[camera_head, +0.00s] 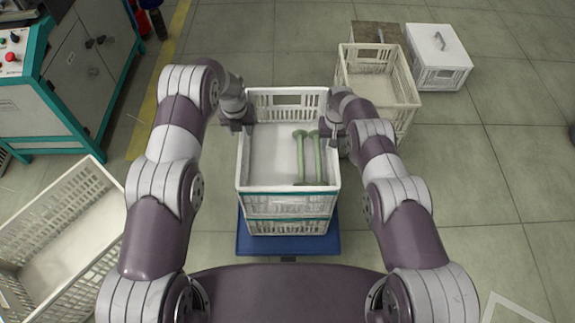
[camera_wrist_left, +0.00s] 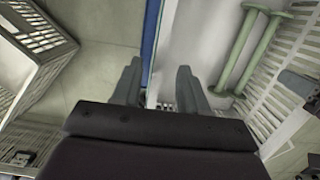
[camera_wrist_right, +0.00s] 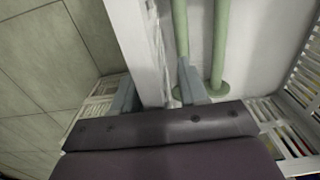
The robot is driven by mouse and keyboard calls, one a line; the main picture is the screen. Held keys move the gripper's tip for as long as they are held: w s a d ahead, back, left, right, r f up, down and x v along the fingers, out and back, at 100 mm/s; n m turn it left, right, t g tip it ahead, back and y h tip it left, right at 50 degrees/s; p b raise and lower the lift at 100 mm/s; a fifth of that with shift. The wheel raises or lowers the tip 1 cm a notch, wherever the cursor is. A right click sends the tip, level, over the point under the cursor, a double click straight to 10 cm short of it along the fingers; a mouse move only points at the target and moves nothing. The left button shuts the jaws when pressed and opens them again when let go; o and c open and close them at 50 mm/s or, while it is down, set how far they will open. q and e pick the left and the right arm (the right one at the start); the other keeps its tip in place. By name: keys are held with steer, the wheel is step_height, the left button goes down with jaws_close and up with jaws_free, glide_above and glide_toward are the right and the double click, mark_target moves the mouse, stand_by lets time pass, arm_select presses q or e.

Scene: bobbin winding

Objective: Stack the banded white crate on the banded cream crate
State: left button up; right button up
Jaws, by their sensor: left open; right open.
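A white crate (camera_head: 290,205) with teal bands stands in the middle of the head view and holds two green bobbins (camera_head: 300,150). My left gripper (camera_head: 237,128) is at its left wall; in the left wrist view its open fingers (camera_wrist_left: 158,75) stand either side of that wall. My right gripper (camera_head: 335,130) is at the right wall, and in the right wrist view its open fingers (camera_wrist_right: 157,80) straddle that wall. Neither is closed on it. A cream crate (camera_head: 402,115) stands on the floor behind and to the right. I cannot make out a band on it.
The white crate stands on a blue base (camera_head: 250,245). A brown crate (camera_head: 375,32) and a white lidded box (camera_head: 440,50) stand beyond the cream crate. A large pale crate (camera_head: 35,215) is at lower left, below a teal-grey machine cabinet (camera_head: 80,75).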

arm_select(q)
steer(key=r, duration=0.3)
steer(key=s+r, duration=0.1)
steer(key=r, duration=0.1)
steer(key=shift+r, duration=0.45)
arm_select(e)
step_height(320, 180, up, 12)
